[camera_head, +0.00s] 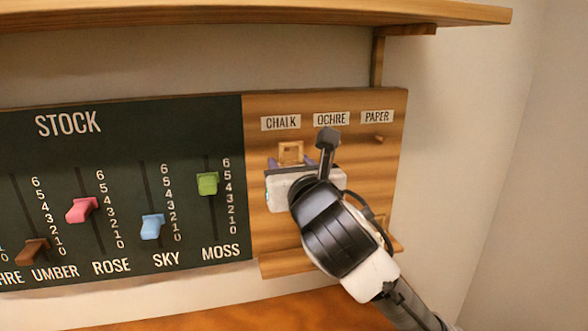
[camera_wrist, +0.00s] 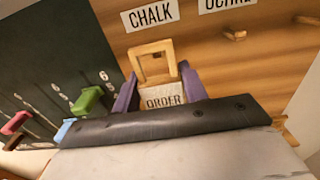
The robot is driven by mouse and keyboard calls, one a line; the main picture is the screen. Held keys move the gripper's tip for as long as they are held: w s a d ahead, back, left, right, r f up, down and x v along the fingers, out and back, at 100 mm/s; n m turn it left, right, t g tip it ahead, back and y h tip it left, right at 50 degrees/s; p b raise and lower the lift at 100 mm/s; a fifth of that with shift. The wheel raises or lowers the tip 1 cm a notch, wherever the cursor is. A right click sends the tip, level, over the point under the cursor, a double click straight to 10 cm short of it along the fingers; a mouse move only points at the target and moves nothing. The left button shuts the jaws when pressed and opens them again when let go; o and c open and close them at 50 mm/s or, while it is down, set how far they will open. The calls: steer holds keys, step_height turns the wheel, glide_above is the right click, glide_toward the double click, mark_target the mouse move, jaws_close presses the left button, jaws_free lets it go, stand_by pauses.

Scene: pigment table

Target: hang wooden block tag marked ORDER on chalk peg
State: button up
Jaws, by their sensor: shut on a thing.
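My gripper (camera_head: 290,161) is in front of the wooden board, below the CHALK label (camera_head: 280,122). In the wrist view its purple fingers (camera_wrist: 158,77) are shut on the wooden block tag marked ORDER (camera_wrist: 163,100). The tag's square wooden loop stands up above the fingers, below the CHALK label (camera_wrist: 151,16); the loop (camera_head: 291,143) also shows in the head view. My gripper hides the tag's lower part.
The ochre peg (camera_wrist: 235,34) is bare in the wrist view. The paper peg (camera_head: 378,138) is bare to the right. The dark STOCK board (camera_head: 120,150) with coloured sliders is on the left. A shelf (camera_head: 250,14) runs above, and a ledge (camera_head: 282,264) below.

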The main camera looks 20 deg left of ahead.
steer(key=x, duration=0.5)
steer(key=shift+f, duration=0.35)
steer(key=shift+w+b, duration=0.1)
steer(key=shift+b, duration=0.3)
steer(key=shift+f, duration=0.1)
stand_by(0.4)
